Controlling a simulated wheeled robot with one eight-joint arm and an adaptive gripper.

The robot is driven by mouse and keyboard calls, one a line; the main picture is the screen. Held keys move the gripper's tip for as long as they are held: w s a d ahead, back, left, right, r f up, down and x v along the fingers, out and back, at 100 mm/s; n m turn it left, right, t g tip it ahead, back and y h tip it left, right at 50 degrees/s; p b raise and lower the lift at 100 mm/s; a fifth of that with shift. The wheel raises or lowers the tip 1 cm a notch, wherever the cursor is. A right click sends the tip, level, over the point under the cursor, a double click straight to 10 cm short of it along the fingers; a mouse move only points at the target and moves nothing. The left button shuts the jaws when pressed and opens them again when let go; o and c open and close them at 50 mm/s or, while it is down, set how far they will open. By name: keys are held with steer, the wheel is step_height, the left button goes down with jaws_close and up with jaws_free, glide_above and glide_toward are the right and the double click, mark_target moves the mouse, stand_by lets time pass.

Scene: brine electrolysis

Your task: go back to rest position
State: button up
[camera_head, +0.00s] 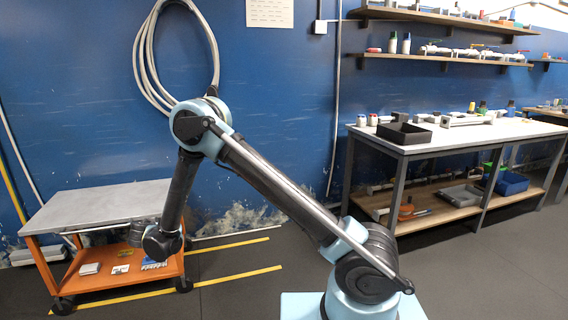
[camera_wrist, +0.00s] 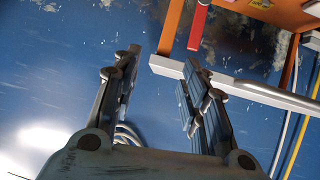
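My gripper (camera_wrist: 162,88) shows in the wrist view with its two dark fingers well apart and nothing between them. In the head view my arm rises from its base at the lower right, bends at the elbow before the blue wall, and reaches down to the lower left. Its wrist end is beside the right side of the orange cart (camera_head: 120,268). The fingers cannot be made out in the head view.
The cart's grey top (camera_head: 92,206) is bare; small items lie on its lower shelf. A workbench (camera_head: 460,137) with a black tray (camera_head: 404,133) stands at the right under wall shelves (camera_head: 440,59). A hose (camera_head: 142,62) hangs on the wall. Floor between cart and bench is clear.

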steer(key=w+d+r+g+h, duration=0.1)
steer(key=w+d+r, duration=0.2)
steer(key=d+r, duration=0.35)
steer(key=w+d+r+m+h, duration=0.1)
steer(key=w+d+r, duration=0.25)
steer(key=d, duration=0.55)
steer(key=w+d+r+g+h, duration=0.1)
steer(key=w+d+r, duration=0.2)
steer(key=d+r, duration=0.3)
steer(key=s+d+r+g+h, duration=0.15)
steer(key=d+r, duration=0.25)
steer(key=d, duration=0.8)
steer(key=s+d+r+g, duration=0.2)
steer(key=d+r, duration=0.1)
steer(key=d, duration=1)
steer(key=s+d+r+m+g, duration=0.1)
steer(key=s+d+g, duration=0.2)
steer(key=s+d, duration=1.35)
steer(key=s+d+f+y, duration=0.1)
steer(key=s+d+f, duration=0.2)
steer(key=s, duration=0.5)
steer(key=s+d+f+g+y, duration=0.1)
steer(key=s+d+f, duration=0.2)
steer(key=s, duration=0.5)
steer(key=shift+s+d+f+m, duration=0.25)
steer(key=shift+d+f+m, duration=0.15)
steer(key=shift+d, duration=0.4)
